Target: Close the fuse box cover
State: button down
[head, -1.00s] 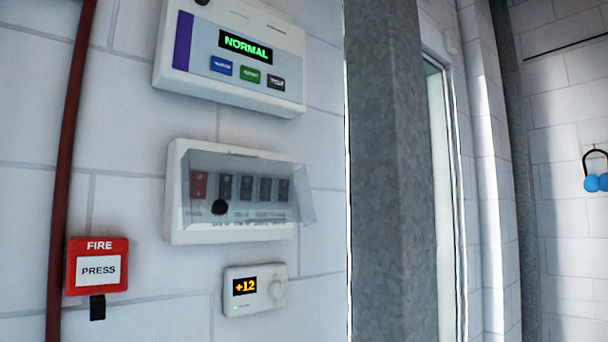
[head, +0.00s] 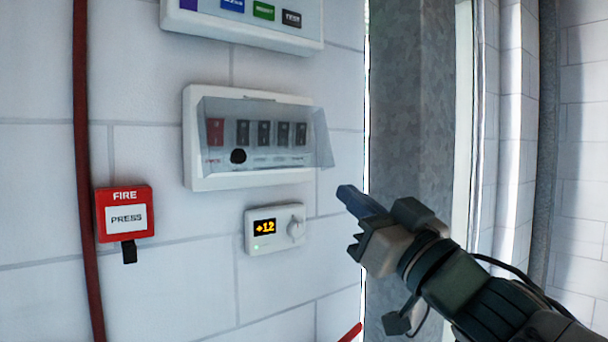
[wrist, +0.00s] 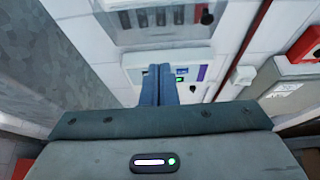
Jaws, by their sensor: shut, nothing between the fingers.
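The white fuse box (head: 190,150) is on the wall in the head view, with a row of one red and several dark switches. Its tinted see-through cover (head: 322,150) hangs over the switches, with its lower edge standing out from the box, so it is ajar. A round black knob shows at its lower left. My gripper (head: 350,198) is shut and empty, right of and below the cover, apart from it. In the wrist view, my shut fingers (wrist: 159,72) point toward the wall, and part of the fuse box (wrist: 135,37) shows at the top, upside down.
A panel with coloured buttons (head: 210,22) is above the fuse box and a thermostat (head: 290,236) below it. A red fire call point (head: 109,215) and red pipe (head: 85,130) are at left. A grey column (head: 400,130) stands right, behind my gripper.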

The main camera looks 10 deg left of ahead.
jog(key=a+f+p+x, duration=0.1)
jog(key=f+p+x, duration=0.1)
jog(key=x, duration=1.1)
jog(key=shift+p, duration=0.75)
jog(key=shift+w+f, duration=0.15)
jog(key=shift+f, duration=0.05)
